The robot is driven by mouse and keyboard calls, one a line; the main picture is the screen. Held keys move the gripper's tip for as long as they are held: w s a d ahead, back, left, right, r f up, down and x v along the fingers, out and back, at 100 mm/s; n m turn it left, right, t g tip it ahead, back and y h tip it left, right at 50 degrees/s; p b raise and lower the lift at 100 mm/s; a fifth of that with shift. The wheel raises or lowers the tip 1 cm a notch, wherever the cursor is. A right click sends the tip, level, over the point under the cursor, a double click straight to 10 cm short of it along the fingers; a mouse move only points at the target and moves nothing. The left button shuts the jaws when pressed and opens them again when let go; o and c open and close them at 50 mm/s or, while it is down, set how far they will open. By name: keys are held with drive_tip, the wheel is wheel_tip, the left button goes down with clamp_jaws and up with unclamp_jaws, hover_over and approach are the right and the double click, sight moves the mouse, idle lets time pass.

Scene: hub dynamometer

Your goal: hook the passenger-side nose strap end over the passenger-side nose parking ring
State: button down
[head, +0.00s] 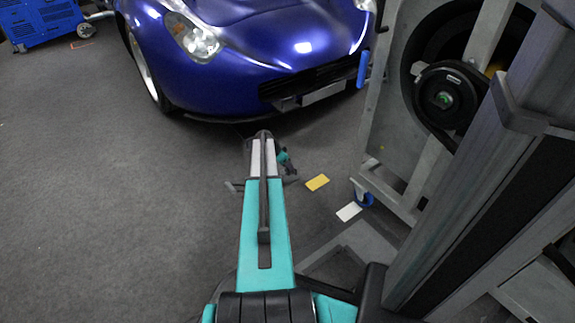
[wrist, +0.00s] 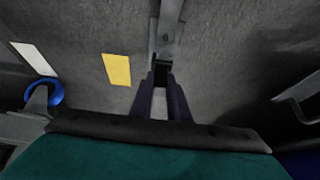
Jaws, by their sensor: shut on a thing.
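My gripper (wrist: 160,78) has its dark fingers shut on the near end of a narrow grey piece (wrist: 167,35), seen in the wrist view. The piece runs from the fingertips to the top edge; I cannot tell for sure that it is the passenger-side nose strap end. In the head view my teal arm hides most of the gripper, low in front of the blue car (head: 270,45). I cannot make out the passenger-side nose parking ring. A blue upright piece (head: 363,68) shows at the car's right front corner; its kind is unclear.
A grey metal frame with a black hub (head: 443,97) stands at right, on a blue caster (head: 364,196). A yellow card (head: 317,182) and a white card (head: 349,211) lie on the floor. A grey bent bar (wrist: 300,92) shows in the wrist view.

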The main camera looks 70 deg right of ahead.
drive_tip(key=shift+f, duration=0.1)
drive_tip(key=c, duration=1.6)
unclamp_jaws()
drive_tip(key=p+v, duration=0.5)
drive_tip(key=v, duration=0.9)
